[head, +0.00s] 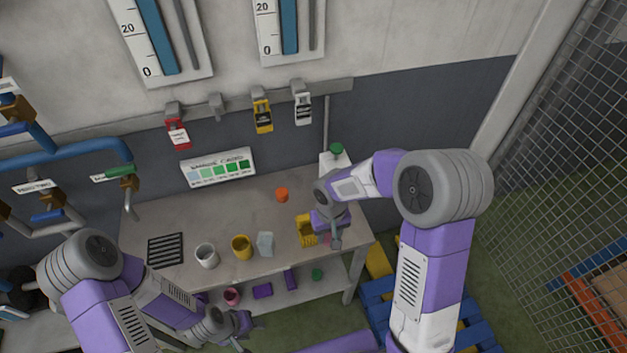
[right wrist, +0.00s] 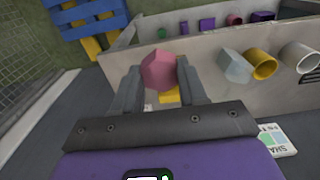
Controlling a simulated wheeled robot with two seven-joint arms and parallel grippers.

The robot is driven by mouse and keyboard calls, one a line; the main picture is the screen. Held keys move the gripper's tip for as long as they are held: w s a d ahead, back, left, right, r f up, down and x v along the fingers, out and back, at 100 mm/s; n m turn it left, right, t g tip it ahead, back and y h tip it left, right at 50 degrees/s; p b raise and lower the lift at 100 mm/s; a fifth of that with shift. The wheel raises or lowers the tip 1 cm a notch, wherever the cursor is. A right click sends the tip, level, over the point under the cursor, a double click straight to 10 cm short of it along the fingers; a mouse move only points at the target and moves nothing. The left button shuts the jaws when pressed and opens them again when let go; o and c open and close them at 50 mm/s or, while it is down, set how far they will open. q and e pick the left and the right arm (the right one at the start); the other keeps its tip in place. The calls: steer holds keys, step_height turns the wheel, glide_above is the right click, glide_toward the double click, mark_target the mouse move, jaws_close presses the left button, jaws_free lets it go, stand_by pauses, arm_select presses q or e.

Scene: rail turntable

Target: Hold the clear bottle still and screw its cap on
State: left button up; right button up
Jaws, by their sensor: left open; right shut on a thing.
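My right gripper (head: 335,238) is over the right end of the bench. In the right wrist view it is shut on a pink faceted piece (right wrist: 158,70), held between the fingertips; I cannot tell if this is the cap. A pale, bluish translucent vessel (head: 265,243) stands on the bench to the left of that gripper. It may be the clear bottle, and it also shows in the right wrist view (right wrist: 235,66). A small orange round piece (head: 282,194) sits farther back on the bench. My left gripper (head: 243,330) is open and low, in front of the bench, apart from the vessel.
A yellow cup (head: 241,247), a white cup (head: 206,256) and a black slotted mat (head: 166,250) lie left on the bench (head: 150,215). A yellow holder (head: 306,231) is near my right gripper. A white container with a green top (head: 336,149) stands behind. Pieces lie on the lower shelf.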

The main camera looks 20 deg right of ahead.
steer(key=shift+w+a+f+m, duration=0.4)
steer(key=shift+w+a+m, duration=0.35)
steer(key=shift+w+a, duration=1.7)
steer(key=shift+w+a+f+m, duration=0.65)
steer(key=shift+w+a, duration=0.85)
steer(key=shift+a, duration=1.8)
steer(key=shift+w+a+f+m, duration=0.2)
steer(key=shift+w+a+m, duration=0.7)
steer(key=shift+w+a, duration=1.55)
steer(key=shift+s+a, duration=0.45)
